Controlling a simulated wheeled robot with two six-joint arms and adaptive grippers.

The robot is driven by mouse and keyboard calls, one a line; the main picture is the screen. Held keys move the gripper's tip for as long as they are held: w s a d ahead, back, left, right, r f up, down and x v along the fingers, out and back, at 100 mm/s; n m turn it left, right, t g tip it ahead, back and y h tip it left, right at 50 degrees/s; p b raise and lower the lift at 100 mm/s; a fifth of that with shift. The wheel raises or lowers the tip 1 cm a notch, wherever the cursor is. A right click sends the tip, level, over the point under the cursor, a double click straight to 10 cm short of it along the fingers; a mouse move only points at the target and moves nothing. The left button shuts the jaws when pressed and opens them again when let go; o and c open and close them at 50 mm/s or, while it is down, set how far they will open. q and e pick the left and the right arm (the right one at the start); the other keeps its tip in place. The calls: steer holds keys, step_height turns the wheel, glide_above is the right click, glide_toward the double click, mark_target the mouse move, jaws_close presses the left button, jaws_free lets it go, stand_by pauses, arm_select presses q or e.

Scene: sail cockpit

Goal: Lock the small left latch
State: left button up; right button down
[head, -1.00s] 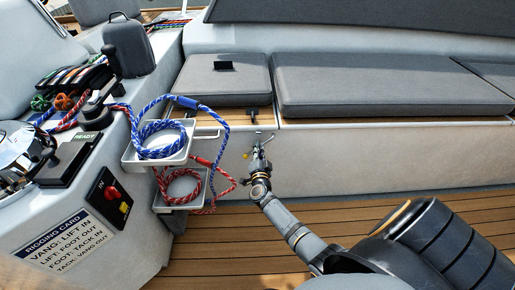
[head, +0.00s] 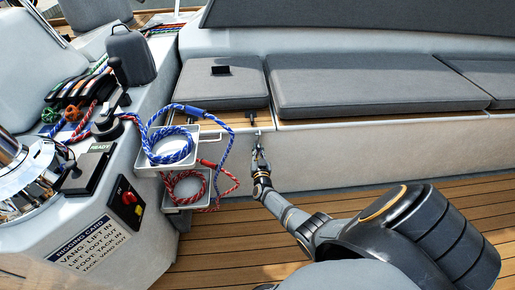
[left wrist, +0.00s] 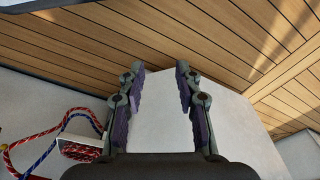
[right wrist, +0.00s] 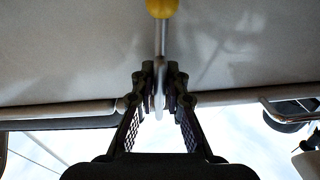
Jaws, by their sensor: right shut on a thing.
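The small left latch, a metal lever (right wrist: 161,40) with a yellow knob (right wrist: 162,8), is between the right fingertips in the right wrist view. My right gripper (right wrist: 161,88) is shut on this lever. In the head view, my right gripper (head: 258,155) is at the front of the left seat locker, just below its wooden edge. The gripper hides most of the latch there, and I cannot make out the yellow knob. My left gripper (left wrist: 159,80) is open and empty in the left wrist view; it does not show in the head view.
Left of the latch, two white trays hold a blue rope (head: 170,145) and a red rope (head: 186,186). A small grab rail (head: 208,136) is beside them. Grey cushions (head: 222,80) lie on the bench above. The locker front to the right (head: 350,152) is clear.

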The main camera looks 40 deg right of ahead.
arm_select(q)
steer(key=shift+w+a+f, duration=0.1)
steer(key=shift+a+f, duration=0.05)
steer(key=shift+f, duration=0.45)
steer(key=shift+w+a+f, duration=0.1)
steer(key=shift+f, duration=0.45)
arm_select(e)
steer(key=shift+f+n, duration=0.1)
steer(key=shift+n, duration=0.8)
steer(key=c, duration=1.4)
jaws_free()
steer(key=v, duration=1.2)
steer(key=shift+s, duration=0.1)
